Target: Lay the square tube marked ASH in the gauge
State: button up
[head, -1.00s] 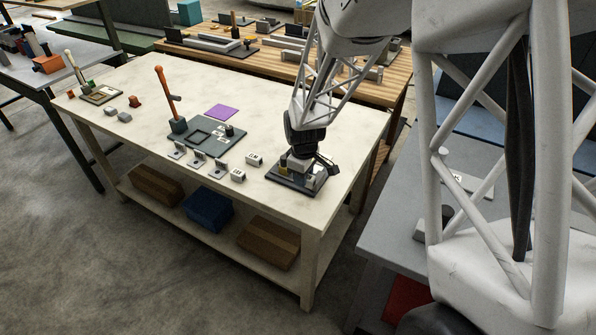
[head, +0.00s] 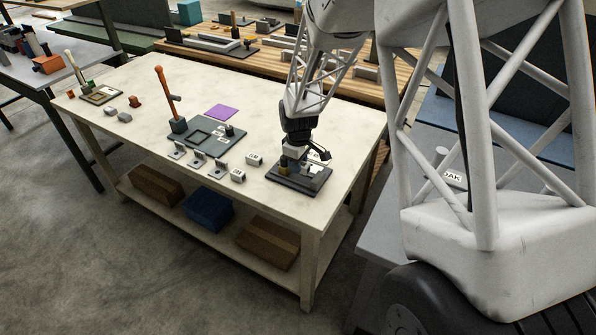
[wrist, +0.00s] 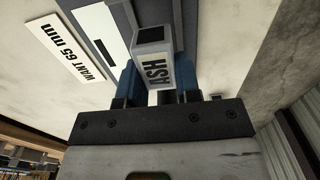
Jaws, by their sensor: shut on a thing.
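The square tube marked ASH (wrist: 154,68) is between the blue fingers of my gripper (wrist: 157,82), its open square end facing up in the wrist view. My gripper (head: 294,150) is shut on it, above the dark gauge plate (head: 312,185) at the right end of the white table. In the head view the tube is small and partly merged with the gripper. In the wrist view a dark plate edge with a pale slotted part (wrist: 98,33) lies beyond the tube. Whether the tube touches the gauge cannot be told.
A white label reading WANT 65 mm (wrist: 69,48) lies left in the wrist view. Small labelled blocks (head: 238,176) and several small stands (head: 198,158) are left of the gauge. A dark recessed plate (head: 228,145) with an orange lever (head: 163,88) stands farther left.

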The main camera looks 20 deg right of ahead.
aim_at(298, 178)
jog(key=shift+f, duration=1.7)
jog(key=shift+f, duration=0.15)
jog(key=shift+f, duration=0.3)
jog(key=shift+s+f, duration=0.15)
jog(key=shift+f, duration=0.25)
jog(key=o, duration=0.9)
jog(key=shift+c, duration=0.2)
jog(key=shift+r, duration=0.1)
jog(key=shift+o, duration=0.7)
notch_tip(298, 178, up, 12)
jog(key=shift+r, duration=0.75)
